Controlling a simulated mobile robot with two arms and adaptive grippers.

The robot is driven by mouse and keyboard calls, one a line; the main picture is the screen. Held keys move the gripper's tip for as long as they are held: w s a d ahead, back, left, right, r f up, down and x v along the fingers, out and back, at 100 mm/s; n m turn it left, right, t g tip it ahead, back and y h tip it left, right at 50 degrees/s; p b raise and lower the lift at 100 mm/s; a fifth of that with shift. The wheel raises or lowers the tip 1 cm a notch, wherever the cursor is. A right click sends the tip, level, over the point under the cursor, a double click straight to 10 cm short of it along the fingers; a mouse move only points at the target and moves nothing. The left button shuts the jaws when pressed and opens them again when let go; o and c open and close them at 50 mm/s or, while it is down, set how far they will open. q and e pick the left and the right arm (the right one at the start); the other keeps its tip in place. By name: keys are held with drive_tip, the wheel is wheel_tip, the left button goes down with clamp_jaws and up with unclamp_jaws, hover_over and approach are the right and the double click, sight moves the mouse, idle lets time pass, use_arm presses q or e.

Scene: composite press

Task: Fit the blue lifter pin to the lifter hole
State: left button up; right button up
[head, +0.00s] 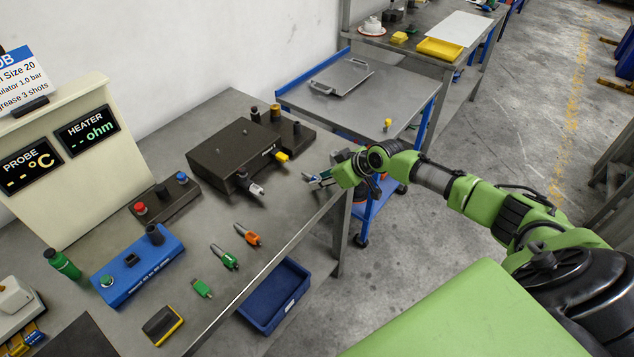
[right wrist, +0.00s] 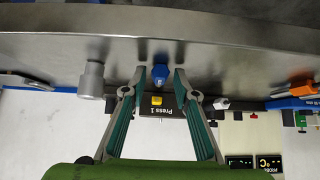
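The blue lifter pin (right wrist: 160,76) stands on the table in the right wrist view, whose picture is upside down. It lies between the fingertips of my right gripper (right wrist: 160,72), with a visible gap on each side. The gripper is open. In the head view, my right gripper (head: 315,180) is low at the right edge of the grey table, and a small bluish patch shows at its fingertips. The black press box (head: 232,155), labelled Press 1, stands left of the gripper. I cannot make out the lifter hole. My left gripper is not in view.
A grey cylinder (right wrist: 91,80) stands beside the gripper in the right wrist view. Grey (head: 254,188), orange (head: 247,234) and green (head: 224,257) connectors lie left of the gripper. A blue bin (head: 273,296) is below the table edge. A blue trolley (head: 392,90) stands behind.

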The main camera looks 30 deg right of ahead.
drive_tip(key=shift+c, duration=0.3)
clamp_jaws()
drive_tip(key=shift+r+p, duration=0.35)
drive_tip(key=shift+r, duration=0.1)
drive_tip(key=shift+r+p, duration=1.95)
drive_tip(key=shift+r, duration=0.5)
